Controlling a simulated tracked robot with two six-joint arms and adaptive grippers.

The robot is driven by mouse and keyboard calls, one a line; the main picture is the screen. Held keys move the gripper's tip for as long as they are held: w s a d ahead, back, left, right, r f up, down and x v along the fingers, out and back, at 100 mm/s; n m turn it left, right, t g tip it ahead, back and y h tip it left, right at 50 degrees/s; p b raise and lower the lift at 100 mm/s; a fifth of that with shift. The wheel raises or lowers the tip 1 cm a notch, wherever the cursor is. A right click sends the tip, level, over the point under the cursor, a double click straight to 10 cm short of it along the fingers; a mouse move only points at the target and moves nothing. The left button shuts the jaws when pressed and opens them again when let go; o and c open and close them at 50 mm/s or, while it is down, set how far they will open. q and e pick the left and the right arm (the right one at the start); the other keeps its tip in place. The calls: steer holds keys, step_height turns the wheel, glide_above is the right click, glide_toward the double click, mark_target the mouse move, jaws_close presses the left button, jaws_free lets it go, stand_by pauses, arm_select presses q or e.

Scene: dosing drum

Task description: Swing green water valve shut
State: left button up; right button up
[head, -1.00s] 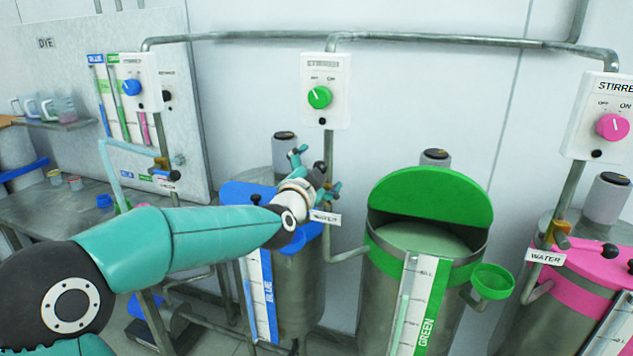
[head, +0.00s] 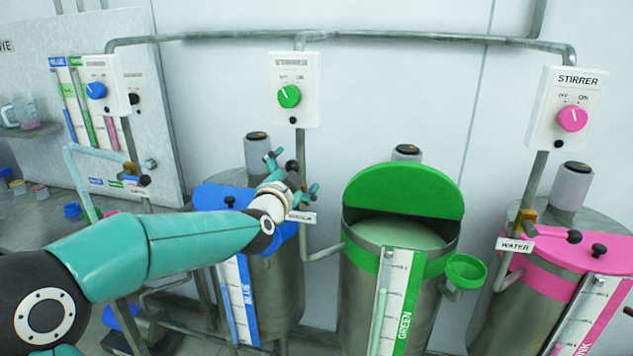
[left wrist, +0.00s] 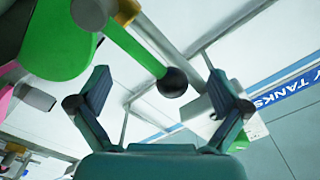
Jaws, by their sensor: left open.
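The green water valve shows in the left wrist view as a green lever (left wrist: 134,45) ending in a dark ball knob (left wrist: 173,83). My left gripper (left wrist: 160,78) is open, its two fingers on either side of the knob in that view. I cannot tell whether either finger touches it. In the head view my left gripper (head: 292,176) is at the pipe below the green stirrer box, by the WATER label (head: 301,216). The dark knob (head: 292,166) shows between its fingers, and the gripper hides most of the valve. My right gripper is not in view.
The green drum (head: 357,300) stands right of the gripper, its green lid (head: 405,190) raised. The blue drum (head: 285,290) is below the gripper and my arm. The green stirrer box (head: 308,112) hangs above. A pink drum (head: 490,310) stands at right.

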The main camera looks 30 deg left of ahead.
arm_select(q)
steer(key=w+d+f, duration=0.1)
steer(key=d+f, duration=0.4)
steer(key=d, duration=0.2)
steer(key=shift+w+d, duration=0.25)
steer(key=shift+w, duration=0.15)
stand_by(1.1)
steer(key=f+b, duration=0.2)
steer(key=f, duration=0.1)
steer(key=f+b, duration=0.1)
steer(key=b, duration=0.1)
steer(key=shift+w+d+f, duration=0.1)
steer(key=shift+d+f, duration=0.1)
steer(key=shift+d, duration=0.15)
steer(key=shift+r, duration=0.1)
stand_by(0.3)
steer(key=shift+a+r, duration=0.5)
steer(key=shift+s, duration=0.2)
